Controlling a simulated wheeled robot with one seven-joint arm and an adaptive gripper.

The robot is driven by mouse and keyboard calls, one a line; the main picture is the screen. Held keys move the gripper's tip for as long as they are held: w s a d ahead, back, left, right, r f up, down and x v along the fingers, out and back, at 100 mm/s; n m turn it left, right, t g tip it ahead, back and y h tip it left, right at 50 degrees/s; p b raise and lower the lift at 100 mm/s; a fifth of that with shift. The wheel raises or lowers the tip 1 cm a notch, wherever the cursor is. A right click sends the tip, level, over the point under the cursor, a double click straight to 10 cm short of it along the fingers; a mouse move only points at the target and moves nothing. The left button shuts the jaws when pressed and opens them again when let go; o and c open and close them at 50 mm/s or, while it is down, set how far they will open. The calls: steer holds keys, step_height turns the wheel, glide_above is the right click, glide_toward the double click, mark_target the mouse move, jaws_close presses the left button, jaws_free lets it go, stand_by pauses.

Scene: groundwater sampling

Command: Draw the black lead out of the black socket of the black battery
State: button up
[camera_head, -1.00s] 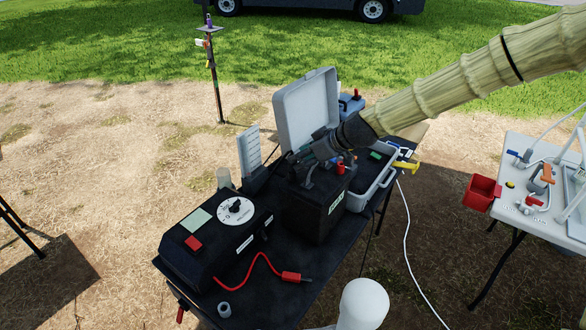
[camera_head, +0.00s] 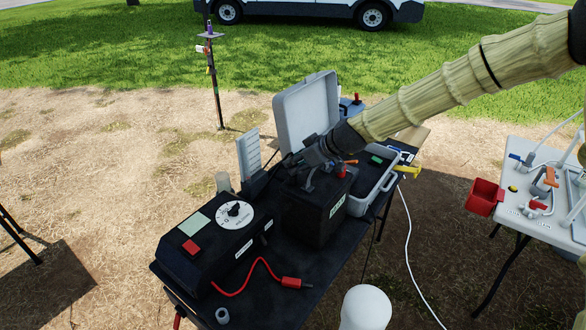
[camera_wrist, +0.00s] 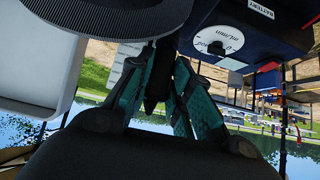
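The black battery (camera_head: 312,218) stands on the dark table, with a red terminal part (camera_head: 342,172) on its top right. My gripper (camera_head: 294,163) is low over the battery's top left, pointing left. In the wrist view my teal fingers (camera_wrist: 164,62) close from both sides on a dark, slim body that I take for the black lead (camera_wrist: 154,84). The black socket is hidden behind the gripper and the lead, so I cannot tell whether the plug is still seated.
Left of the battery is a black control box (camera_head: 214,246) with a white dial. A red lead (camera_head: 290,282) lies in front of it. Behind stands an open grey case (camera_head: 306,108); a grey tray (camera_head: 378,184) is to the right. A white cylinder (camera_head: 366,306) stands at the front.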

steer(key=shift+c, duration=0.5)
steer(key=shift+r, duration=0.25)
steer(key=shift+r+p, duration=1.4)
steer(key=shift+r, duration=1.2)
